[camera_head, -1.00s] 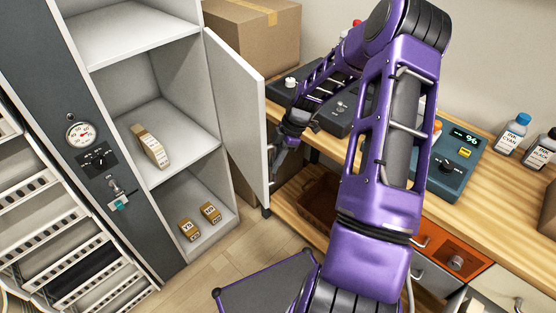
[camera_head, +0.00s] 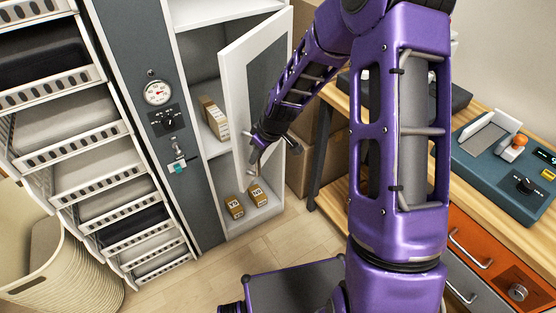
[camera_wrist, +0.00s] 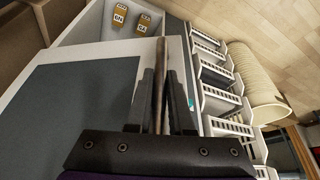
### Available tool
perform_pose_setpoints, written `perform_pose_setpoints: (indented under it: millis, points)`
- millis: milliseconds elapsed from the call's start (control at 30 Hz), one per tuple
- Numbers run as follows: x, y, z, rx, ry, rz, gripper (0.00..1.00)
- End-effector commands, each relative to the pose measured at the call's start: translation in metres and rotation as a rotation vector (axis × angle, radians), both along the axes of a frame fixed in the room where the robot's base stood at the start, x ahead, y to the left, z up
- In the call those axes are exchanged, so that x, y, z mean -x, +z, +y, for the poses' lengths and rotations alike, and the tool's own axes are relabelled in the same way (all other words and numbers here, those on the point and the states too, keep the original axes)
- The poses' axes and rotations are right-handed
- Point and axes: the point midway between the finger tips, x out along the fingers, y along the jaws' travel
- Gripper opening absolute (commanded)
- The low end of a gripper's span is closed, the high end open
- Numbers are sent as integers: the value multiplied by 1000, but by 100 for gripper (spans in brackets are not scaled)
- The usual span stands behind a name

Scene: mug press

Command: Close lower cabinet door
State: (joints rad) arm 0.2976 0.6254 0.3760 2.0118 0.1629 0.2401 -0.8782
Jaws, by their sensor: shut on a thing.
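The lower cabinet door (camera_head: 234,66), white with a dark grey panel, stands partly open in the head view. Its panel (camera_wrist: 75,115) fills the left of the wrist view. My gripper (camera_head: 254,160) is at the door's lower part, seen from behind my purple arm. In the wrist view, the two dark fingers of my gripper (camera_wrist: 160,85) are shut on a slim brownish bar, which looks like the door handle (camera_wrist: 160,58). The cabinet interior shows past the door, with a box (camera_head: 214,118) on a shelf and two small boxes (camera_head: 234,206) at the bottom.
A grey panel with a gauge (camera_head: 158,93) and a teal-tipped latch (camera_head: 178,167) is left of the opening. Slotted racks (camera_head: 118,190) and a woven basket (camera_head: 60,260) stand farther left. A wooden workbench (camera_head: 333,100) is on the right. Some floor (camera_head: 290,235) is clear.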

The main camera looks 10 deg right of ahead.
Motion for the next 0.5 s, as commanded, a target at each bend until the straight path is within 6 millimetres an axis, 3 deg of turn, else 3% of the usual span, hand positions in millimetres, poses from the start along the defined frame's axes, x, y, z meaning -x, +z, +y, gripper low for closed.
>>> perform_pose_setpoints:
  millis: [100, 500]
  points:
    - [-12, -1, 24, 2, -62, -2, 0]
    - [-64, 0, 83, 2, -309, -2, 0]
